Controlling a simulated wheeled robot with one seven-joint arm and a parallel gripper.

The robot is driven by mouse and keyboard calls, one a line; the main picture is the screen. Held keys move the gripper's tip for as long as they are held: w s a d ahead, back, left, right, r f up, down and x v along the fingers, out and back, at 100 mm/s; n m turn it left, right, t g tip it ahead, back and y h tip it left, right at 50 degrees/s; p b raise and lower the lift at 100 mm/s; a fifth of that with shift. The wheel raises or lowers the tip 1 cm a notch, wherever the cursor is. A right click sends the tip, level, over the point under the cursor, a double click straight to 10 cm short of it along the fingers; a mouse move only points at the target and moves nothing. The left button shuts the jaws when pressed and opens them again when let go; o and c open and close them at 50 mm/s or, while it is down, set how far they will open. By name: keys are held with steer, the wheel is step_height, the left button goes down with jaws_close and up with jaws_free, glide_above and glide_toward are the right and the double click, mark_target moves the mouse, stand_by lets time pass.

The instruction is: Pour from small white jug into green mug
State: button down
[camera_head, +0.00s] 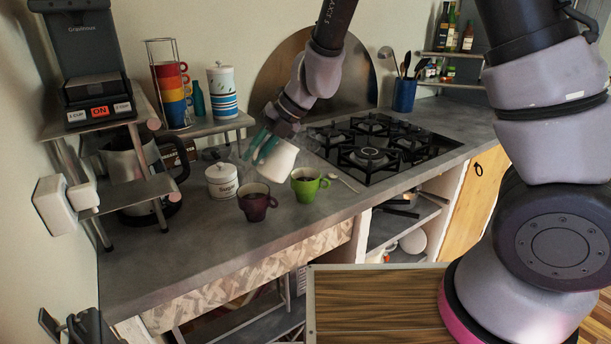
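The small white jug (279,160) is tilted and held above the counter, just behind and left of the green mug (305,185). My gripper (262,146) has its teal fingers at the jug's upper left side and appears shut on it. The exact grip is small and partly hidden. The green mug stands upright on the grey counter with its handle to the right. Dark liquid or a dark inside shows in the mug; I cannot tell which. No stream from the jug is visible.
A dark red mug (257,203) stands left of the green mug. A white lidded sugar pot (222,181) is behind it. A spoon (344,182) lies right of the green mug, near the gas hob (374,150). The front left counter (165,255) is clear.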

steer(key=shift+w+d+r+g+y, duration=0.3)
steer(key=shift+g+y, duration=0.1)
steer(key=shift+y, duration=0.2)
stand_by(1.5)
steer(key=shift+w+d+r+m+g+y, duration=0.1)
steer(key=shift+d+r+m+g+y, duration=0.15)
steer(key=shift+r+y, duration=0.25)
steer(key=shift+w+d+r+m+g+y, duration=0.15)
steer(key=shift+r+g+y, duration=0.1)
steer(key=shift+r+y, duration=0.25)
stand_by(4.7)
